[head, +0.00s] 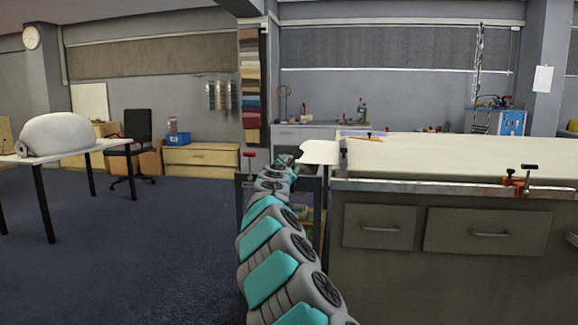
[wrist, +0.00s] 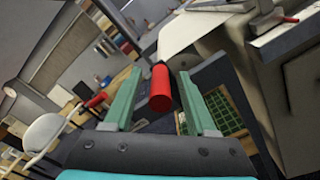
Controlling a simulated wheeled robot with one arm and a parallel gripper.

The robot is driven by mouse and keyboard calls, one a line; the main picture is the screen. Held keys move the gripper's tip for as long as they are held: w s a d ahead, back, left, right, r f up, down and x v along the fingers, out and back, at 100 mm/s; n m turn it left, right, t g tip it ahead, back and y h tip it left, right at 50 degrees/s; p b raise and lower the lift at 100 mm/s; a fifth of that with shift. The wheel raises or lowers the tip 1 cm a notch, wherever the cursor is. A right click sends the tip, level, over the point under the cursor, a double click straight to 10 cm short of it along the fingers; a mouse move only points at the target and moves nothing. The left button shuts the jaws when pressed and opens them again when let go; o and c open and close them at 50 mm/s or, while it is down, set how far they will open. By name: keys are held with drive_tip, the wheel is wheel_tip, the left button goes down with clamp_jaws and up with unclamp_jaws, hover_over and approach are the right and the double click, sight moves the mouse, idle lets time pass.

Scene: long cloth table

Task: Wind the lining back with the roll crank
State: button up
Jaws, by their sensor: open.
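The roll crank's red grip (wrist: 160,88) shows in the wrist view between the two teal fingers of my gripper (wrist: 157,73). The fingers stand apart, with gaps on both sides of the grip; how deep it sits between them is unclear. In the head view my gripper (head: 298,153) is small at the far end of my arm, by the table's left end. A pale sheet, seemingly the lining (head: 320,152), lies at that end of the long table (head: 450,155). The roll itself is not clear in either view.
A dark frame (head: 243,190) with a red-topped post (head: 248,155) stands left of my arm. Another red piece (wrist: 95,100) shows left of my fingers in the wrist view. An orange clamp (head: 514,183) sits on the table's near edge. Open floor (head: 150,250) lies left.

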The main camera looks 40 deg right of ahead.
drive_tip(key=shift+v, duration=0.9)
drive_tip(key=shift+b+v, duration=0.75)
drive_tip(key=shift+v, duration=2.25)
